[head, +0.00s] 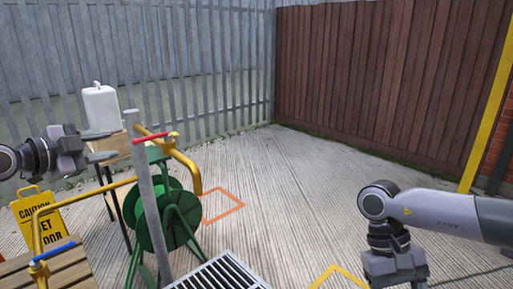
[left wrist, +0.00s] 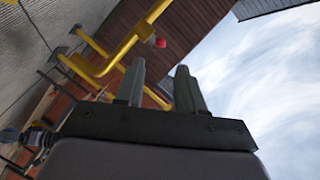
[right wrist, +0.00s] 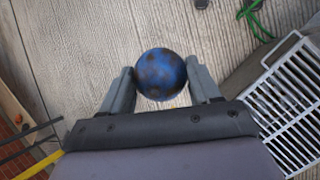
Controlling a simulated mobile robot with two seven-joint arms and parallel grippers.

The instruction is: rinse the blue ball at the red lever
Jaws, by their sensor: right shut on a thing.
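The blue ball (right wrist: 160,74), smeared with brown patches, sits between the fingers of my right gripper (right wrist: 162,80), which is shut on it. In the head view my right gripper (head: 396,280) is at the lower right, its fingers and the ball cut off by the frame. The red lever (head: 150,138) lies across the yellow pipe above the hose reel; a red end shows in the left wrist view (left wrist: 160,43). My left gripper (head: 112,145) is open and empty, to the left of the red lever and apart from it. The yellow spout (head: 194,178) bends down right of the lever.
A metal drain grate (head: 222,273) lies at bottom centre. A green hose reel (head: 155,205) and grey post (head: 147,185) stand left of it. A blue lever (head: 58,250), caution sign (head: 42,218) and white canister (head: 101,108) are farther left. The ground at centre right is clear.

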